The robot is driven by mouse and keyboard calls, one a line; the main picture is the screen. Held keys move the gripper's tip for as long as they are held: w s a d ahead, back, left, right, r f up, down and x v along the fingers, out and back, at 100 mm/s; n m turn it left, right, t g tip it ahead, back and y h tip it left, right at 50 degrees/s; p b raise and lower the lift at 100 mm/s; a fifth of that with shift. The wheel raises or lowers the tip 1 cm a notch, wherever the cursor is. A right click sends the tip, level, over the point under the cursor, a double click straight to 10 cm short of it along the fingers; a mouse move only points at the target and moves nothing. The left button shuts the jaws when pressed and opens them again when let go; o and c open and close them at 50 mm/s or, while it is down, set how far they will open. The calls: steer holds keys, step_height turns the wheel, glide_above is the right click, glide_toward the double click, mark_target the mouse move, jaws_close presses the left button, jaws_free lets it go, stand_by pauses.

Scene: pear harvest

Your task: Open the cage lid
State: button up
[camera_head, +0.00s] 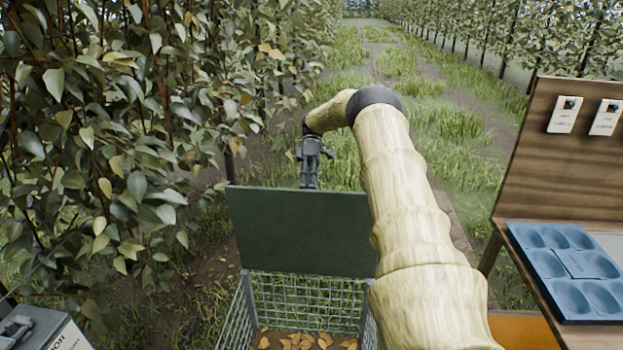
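The wire cage (305,285) stands low in the middle of the picture. Its dark green lid (298,232) stands raised and steeply tilted at the cage's far side, so the top of the cage is uncovered. Dry leaves (297,341) lie inside it. My arm covers the cage's right side and the lid's right end.
Leafy trees (130,130) crowd the left side. A wooden stand (560,160) with labels and a blue moulded tray (569,272) is at the right. A grey box with a white label (62,338) is at the lower left. A grassy lane (420,80) runs clear behind.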

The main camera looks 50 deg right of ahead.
step_height(320, 180, up, 6)
steer(key=shift+r, duration=0.2)
steer(key=shift+a, duration=0.15)
stand_by(0.4)
